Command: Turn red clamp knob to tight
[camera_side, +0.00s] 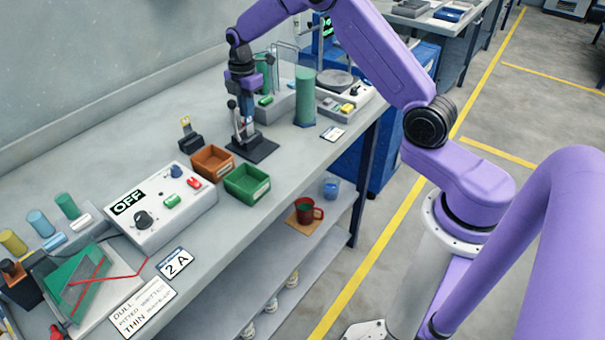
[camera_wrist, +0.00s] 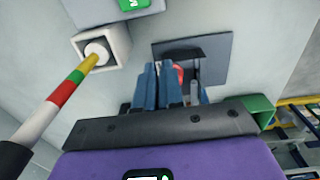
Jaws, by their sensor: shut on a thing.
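The red clamp knob (camera_wrist: 179,74) shows as a small patch of red between the blue fingers of my gripper (camera_wrist: 176,84) in the wrist view. My gripper is shut on it, and the fingers hide most of the knob. In the side view my gripper (camera_side: 246,116) points down at the clamp stand (camera_side: 238,133), which rises from a dark square base plate (camera_side: 256,149). The base plate also shows in the wrist view (camera_wrist: 216,48). The knob's turn position, loose or tight, cannot be told.
An orange bin (camera_side: 213,161) and a green bin (camera_side: 247,183) stand close in front of the clamp. A green cylinder (camera_side: 305,97) stands to its right. A control box with an OFF display (camera_side: 128,202) sits nearer. A striped rod (camera_wrist: 70,87) shows in the wrist view.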

